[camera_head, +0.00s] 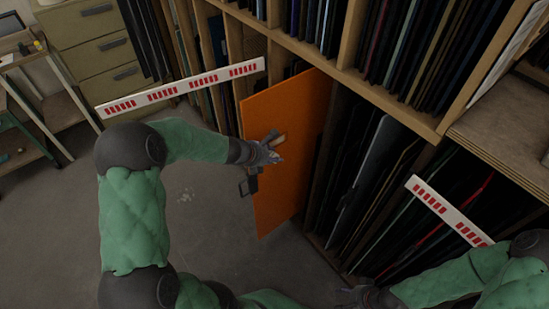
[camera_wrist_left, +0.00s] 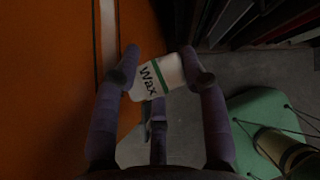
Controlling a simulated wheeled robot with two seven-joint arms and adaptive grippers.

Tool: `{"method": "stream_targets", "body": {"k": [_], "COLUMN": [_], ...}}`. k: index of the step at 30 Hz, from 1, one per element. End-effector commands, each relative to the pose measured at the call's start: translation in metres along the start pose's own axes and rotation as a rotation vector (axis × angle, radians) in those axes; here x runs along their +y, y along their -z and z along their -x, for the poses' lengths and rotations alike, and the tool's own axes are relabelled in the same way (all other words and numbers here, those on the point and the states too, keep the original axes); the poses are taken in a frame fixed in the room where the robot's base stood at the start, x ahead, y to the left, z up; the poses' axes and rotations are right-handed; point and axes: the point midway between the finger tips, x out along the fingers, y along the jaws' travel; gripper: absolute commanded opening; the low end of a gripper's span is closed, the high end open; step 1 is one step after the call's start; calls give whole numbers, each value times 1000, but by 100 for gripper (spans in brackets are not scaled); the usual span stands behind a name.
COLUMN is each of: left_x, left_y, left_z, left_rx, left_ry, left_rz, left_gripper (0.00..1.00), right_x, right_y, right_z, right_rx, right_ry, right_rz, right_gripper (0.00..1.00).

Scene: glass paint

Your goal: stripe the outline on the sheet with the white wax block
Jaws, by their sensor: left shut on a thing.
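The orange sheet (camera_head: 262,200) stands upright, partly out of a rack slot. It fills the left of the left wrist view (camera_wrist_left: 45,90). A thin dark line and a pale vertical band (camera_wrist_left: 108,40) show on it there; the rest of any outline is out of view. My left gripper (camera_head: 270,147) is in front of the sheet, shut on the wax block (camera_wrist_left: 157,78), which has a white face, a green stripe and the word "Wax". I cannot tell whether the block touches the sheet. My right gripper (camera_head: 366,296) is low at the bottom edge, dark and unclear.
The wooden rack (camera_head: 349,35) holds several dark sheets and lies behind and right of the orange sheet. White strips with red marks (camera_head: 180,86) cross at left and right (camera_head: 448,211). Drawers (camera_head: 95,40) stand at upper left. The grey floor (camera_head: 215,225) is open.

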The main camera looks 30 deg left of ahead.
Motion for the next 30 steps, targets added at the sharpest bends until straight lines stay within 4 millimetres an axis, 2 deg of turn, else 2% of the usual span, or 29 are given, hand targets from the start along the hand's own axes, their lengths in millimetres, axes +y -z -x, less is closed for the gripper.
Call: {"method": "stream_targets", "body": {"k": [30], "left_x": [7], "left_y": [-4], "left_z": [0], "left_rx": [-1], "left_ry": [0], "left_rz": [-1], "left_gripper": [5], "right_x": [-1], "right_y": [0], "right_z": [4], "right_rx": [0], "right_ry": [0], "right_rz": [0], "right_gripper": [60]}}
